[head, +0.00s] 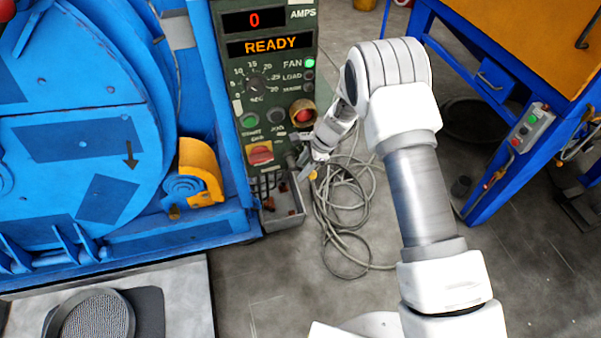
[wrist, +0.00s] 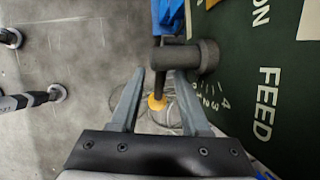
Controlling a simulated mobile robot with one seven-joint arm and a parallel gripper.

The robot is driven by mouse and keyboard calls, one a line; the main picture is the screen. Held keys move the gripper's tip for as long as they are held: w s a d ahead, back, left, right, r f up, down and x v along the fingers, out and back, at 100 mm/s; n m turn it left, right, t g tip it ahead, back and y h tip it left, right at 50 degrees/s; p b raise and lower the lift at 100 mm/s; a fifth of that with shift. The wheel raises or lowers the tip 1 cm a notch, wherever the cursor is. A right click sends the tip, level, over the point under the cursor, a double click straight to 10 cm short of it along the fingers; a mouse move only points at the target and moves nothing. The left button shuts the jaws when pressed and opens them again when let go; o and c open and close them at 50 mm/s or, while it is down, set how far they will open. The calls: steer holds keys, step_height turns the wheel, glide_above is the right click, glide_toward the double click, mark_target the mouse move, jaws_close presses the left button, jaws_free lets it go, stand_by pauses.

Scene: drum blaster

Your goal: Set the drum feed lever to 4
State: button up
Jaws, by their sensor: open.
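The drum feed lever (wrist: 158,82) is a dark rod with a yellow knob (wrist: 157,103) at its end, joined to a thick dark pivot on the green panel marked FEED. Pale scale numerals (wrist: 211,101) show beside it, up to 4, partly hidden by the right finger. I cannot tell the lever's setting. My gripper (wrist: 160,72) is open, with its two grey fingers on either side of the lever and visible gaps. In the head view my gripper (head: 307,169) is at the panel's lower right, where the yellow knob (head: 313,175) shows small; my wrist partly blocks that area.
The green control panel (head: 283,95) reads 0 AMPS and READY, with dials and buttons above the lever. The blue blaster drum (head: 75,130) stands at left. Cables (head: 345,215) lie coiled on the floor below. A blue-framed orange cabinet (head: 540,40) stands at right.

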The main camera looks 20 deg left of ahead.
steer(key=shift+a+f, duration=0.3)
steer(key=shift+f, duration=0.3)
jaws_close()
stand_by(1.1)
